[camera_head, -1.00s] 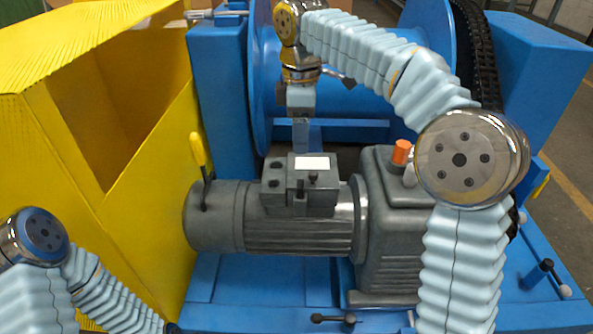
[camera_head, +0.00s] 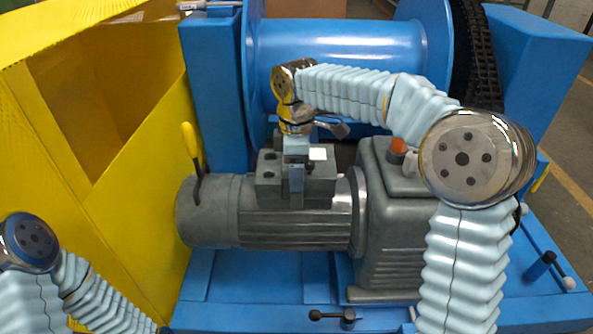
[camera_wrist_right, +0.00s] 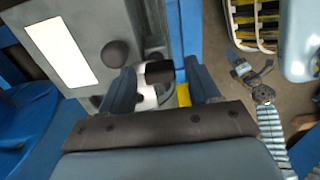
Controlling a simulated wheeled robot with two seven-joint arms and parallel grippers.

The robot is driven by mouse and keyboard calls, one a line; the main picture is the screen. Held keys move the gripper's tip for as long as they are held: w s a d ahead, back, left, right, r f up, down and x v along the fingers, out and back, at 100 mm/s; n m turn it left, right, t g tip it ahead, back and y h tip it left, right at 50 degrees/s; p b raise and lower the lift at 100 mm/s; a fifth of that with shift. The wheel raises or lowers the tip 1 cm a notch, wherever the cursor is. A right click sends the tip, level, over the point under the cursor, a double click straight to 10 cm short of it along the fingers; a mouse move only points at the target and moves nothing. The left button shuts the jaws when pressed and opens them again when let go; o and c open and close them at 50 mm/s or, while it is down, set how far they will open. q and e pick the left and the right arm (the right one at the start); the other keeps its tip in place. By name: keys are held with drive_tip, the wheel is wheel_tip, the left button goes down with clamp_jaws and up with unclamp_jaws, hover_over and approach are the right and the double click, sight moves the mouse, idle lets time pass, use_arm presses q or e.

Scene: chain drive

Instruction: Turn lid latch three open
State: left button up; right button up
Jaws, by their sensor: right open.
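The grey terminal box (camera_head: 320,188) sits on top of the motor, with a white label (camera_head: 318,153) on its lid. In the right wrist view the lid (camera_wrist_right: 100,22) shows the label (camera_wrist_right: 60,48) and a round dark knob (camera_wrist_right: 115,53). A small dark latch-like piece (camera_wrist_right: 159,71) with a pale part below it lies between my right fingertips. My right gripper (camera_head: 295,180) is open at the box, pointing down; its fingers also show in the wrist view (camera_wrist_right: 162,82). Contact with the piece cannot be told. My left gripper is out of view.
The grey motor (camera_head: 290,232) and gearbox (camera_head: 385,240) stand on a blue base. A yellow-handled lever (camera_head: 192,145) rises left of the box. A blue drum (camera_head: 350,50) lies behind, and a yellow guard (camera_head: 130,170) fills the left. An orange cap (camera_head: 398,145) is near my right arm.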

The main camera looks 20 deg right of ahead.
drive_tip(key=c, duration=1)
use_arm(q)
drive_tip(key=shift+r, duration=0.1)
use_arm(e)
drive_tip(key=shift+c, duration=0.2)
